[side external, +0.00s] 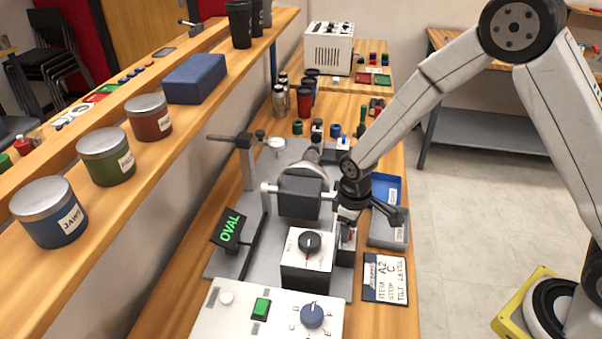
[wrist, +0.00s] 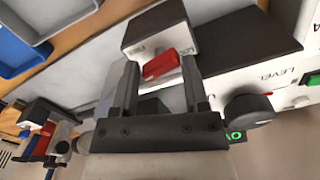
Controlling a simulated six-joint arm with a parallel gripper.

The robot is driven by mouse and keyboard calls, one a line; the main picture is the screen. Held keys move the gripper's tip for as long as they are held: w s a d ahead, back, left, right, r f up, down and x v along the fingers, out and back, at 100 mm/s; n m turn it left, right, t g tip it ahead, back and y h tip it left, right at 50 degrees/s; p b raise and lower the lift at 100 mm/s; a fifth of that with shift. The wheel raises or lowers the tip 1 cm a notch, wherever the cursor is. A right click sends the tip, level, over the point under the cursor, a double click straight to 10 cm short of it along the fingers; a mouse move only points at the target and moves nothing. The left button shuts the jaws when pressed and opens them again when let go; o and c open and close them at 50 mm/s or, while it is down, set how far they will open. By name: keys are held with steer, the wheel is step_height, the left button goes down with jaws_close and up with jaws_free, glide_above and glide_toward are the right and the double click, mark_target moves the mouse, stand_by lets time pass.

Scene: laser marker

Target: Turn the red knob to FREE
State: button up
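The red knob (wrist: 160,65) is a short bar on the white face of a small dark-topped box (wrist: 155,30). In the wrist view it lies slanted, its right end higher. Lettering beside its right end seems to begin "LO"; the lettering on the left is too small to read. My gripper (wrist: 160,70) is open, one finger on each side of the knob, with a narrow gap showing on both sides. Whether the tips reach down past the knob is unclear. In the side view my gripper (side external: 349,212) is over that box and largely hides the knob.
A black knob (side external: 309,242) on a white box stands close by; LEVEL is printed near it in the wrist view. A green OVAL display (side external: 231,229), a blue dial (side external: 312,315), a green button (side external: 261,308), a card (side external: 385,279) and blue and grey trays (side external: 388,229) surround it.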

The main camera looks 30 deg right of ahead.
steer(key=n, duration=0.4)
step_height(320, 180, up, 8)
steer(key=shift+s+d+r, duration=0.1)
steer(key=shift+s+d+r+m+t, duration=1.45)
steer(key=shift+s+d+m, duration=2.7)
steer(key=shift+s, duration=1.8)
steer(key=w+a+n+t+h, duration=0.3)
steer(key=w+n+t+h, duration=0.35)
steer(key=w+n, duration=1.65)
steer(key=w+a+r+n+t, duration=0.3)
steer(key=w+a+n+t, duration=0.4)
steer(key=w+a, duration=0.6)
steer(key=shift+w+r+n, duration=0.25)
steer(key=shift+w+n, duration=0.1)
steer(key=shift+w, duration=0.2)
